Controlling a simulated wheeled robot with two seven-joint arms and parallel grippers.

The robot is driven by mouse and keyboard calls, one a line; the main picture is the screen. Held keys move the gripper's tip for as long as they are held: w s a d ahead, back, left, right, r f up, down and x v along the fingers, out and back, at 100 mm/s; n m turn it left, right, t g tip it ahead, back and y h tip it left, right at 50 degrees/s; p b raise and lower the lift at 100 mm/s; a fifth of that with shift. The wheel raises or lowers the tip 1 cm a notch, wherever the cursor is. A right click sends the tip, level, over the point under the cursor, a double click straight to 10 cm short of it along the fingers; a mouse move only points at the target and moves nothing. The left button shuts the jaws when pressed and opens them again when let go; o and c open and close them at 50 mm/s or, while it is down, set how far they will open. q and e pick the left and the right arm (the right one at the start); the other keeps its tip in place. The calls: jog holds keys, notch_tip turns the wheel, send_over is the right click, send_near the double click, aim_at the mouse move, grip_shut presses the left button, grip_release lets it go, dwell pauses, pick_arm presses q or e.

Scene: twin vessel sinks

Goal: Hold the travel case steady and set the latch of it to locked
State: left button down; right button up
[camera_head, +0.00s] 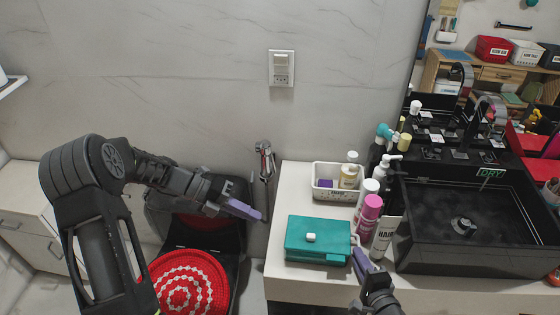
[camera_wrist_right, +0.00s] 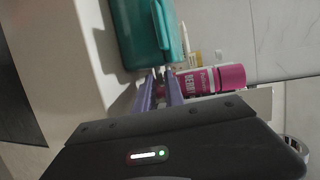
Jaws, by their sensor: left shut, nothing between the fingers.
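The teal travel case (camera_head: 315,235) lies flat on the white counter, with a small white piece (camera_head: 311,237) on its top. A small pale part, perhaps the latch (camera_head: 354,240), shows at its right side. My right gripper (camera_head: 357,249) has its fingertips at that side. In the right wrist view, the purple fingers (camera_wrist_right: 160,88) stand a little apart at the edge of the case (camera_wrist_right: 135,35); whether they grip the latch is unclear. My left gripper (camera_head: 255,214) is shut and empty, in the air left of the case, not touching it.
A pink bottle (camera_head: 369,215) and several other bottles stand close to the right of the case. A white bin (camera_head: 338,178) stands behind it. A black sink (camera_head: 480,225) is at the right. A red-seated toilet (camera_head: 190,280) is below my left arm.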

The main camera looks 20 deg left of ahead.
jog(key=o, duration=0.4)
jog(key=shift+o, duration=0.2)
jog(key=shift+s+d, duration=0.1)
jog(key=v, duration=1.1)
jog(key=shift+s+d, duration=0.2)
jog(key=shift+s, duration=0.05)
jog(key=shift+a, duration=0.15)
